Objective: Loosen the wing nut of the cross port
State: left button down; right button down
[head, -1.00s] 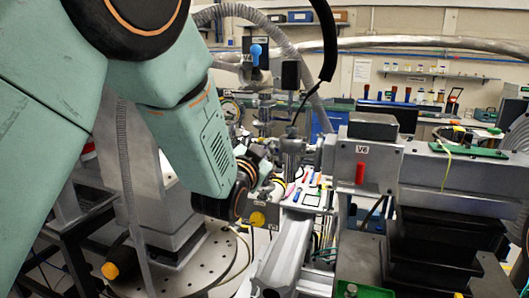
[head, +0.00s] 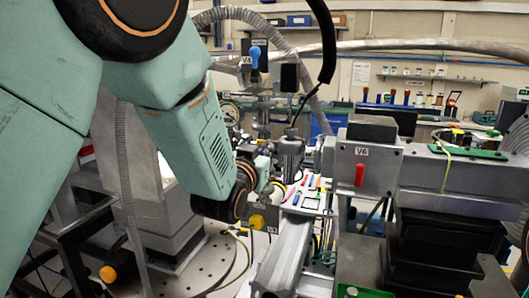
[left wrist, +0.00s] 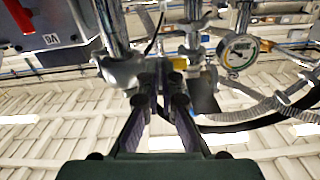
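The metal cross port and its fittings (head: 291,150) stand behind the bench's front rail in the head view. In the left wrist view, a metal clamp fitting (left wrist: 122,70) sits on a pipe just left of my fingertips. My left gripper (head: 268,172) is at these fittings, partly hidden by its own wrist. In the left wrist view, its two fingers (left wrist: 160,82) reach up among the fittings, with a narrow gap between them. I cannot make out the wing nut, or whether the fingers touch it. My right gripper is not in view.
A grey valve body marked V6 (head: 361,165) with a red handle stands right of the fittings. A round gauge (left wrist: 238,50) and a ribbed hose (left wrist: 275,100) are close on the right in the left wrist view.

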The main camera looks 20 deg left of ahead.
pick_arm(q)
jog(key=c, duration=2)
grip_release()
jog(key=shift+r, duration=0.2)
jog(key=o, duration=0.4)
jog(key=shift+o, duration=0.2)
jog(key=shift+f, duration=0.15)
